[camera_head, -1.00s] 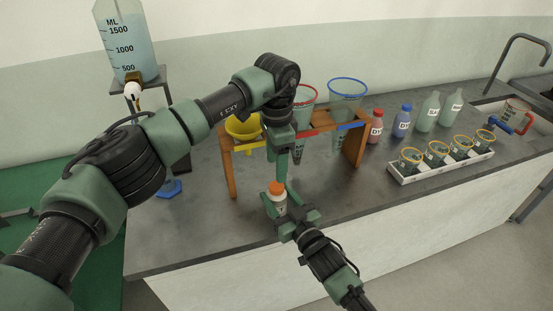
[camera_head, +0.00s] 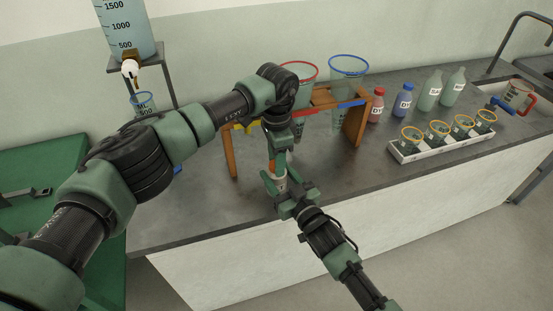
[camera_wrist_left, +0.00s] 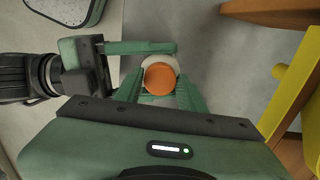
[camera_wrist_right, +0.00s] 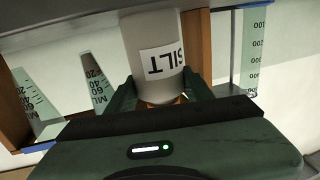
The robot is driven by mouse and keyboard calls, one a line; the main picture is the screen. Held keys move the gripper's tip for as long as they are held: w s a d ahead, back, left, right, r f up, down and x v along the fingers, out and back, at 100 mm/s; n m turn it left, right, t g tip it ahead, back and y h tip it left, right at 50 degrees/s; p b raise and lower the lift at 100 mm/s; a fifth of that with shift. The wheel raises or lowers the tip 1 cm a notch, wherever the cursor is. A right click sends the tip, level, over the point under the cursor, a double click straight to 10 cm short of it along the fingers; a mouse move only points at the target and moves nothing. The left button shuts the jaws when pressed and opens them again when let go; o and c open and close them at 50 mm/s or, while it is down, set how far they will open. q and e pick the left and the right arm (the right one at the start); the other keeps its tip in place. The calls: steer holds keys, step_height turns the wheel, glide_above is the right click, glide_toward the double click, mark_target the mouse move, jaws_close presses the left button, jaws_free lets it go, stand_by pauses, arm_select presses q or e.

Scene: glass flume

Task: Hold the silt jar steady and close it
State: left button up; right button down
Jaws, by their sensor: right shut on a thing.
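The silt jar (camera_head: 281,184) stands upright near the front of the grey bench, a pale jar with a white label. The SILT label (camera_wrist_right: 163,60) shows inverted in the right wrist view. Its orange lid (camera_wrist_left: 160,78) sits on top in the left wrist view; my left fingers hide it in the head view. My left gripper (camera_head: 277,172) points down from above with its open fingers on either side of the lid; a small gap seems to show. My right gripper (camera_head: 284,191) comes from the front and is shut on the jar. It also shows in the left wrist view (camera_wrist_left: 150,72).
A wooden rack (camera_head: 357,122) with yellow, red-rimmed and blue-rimmed cones stands behind the jar. Several bottles (camera_head: 402,101) and a white tray (camera_head: 440,148) of orange-rimmed cups are to the right. A measuring tank (camera_head: 123,30) is back left. The front bench strip is clear.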

arm_select(q)
jaws_close()
steer(key=m, duration=0.5)
steer(key=shift+m, duration=0.3)
steer(key=m, duration=2.8)
steer(key=shift+m, duration=0.3)
steer(key=m, duration=0.7)
steer(key=shift+f, duration=0.1)
steer(key=m, duration=1.2)
steer(key=shift+m, duration=0.4)
steer(key=o, duration=1)
jaws_free()
steer(key=shift+o, duration=0.2)
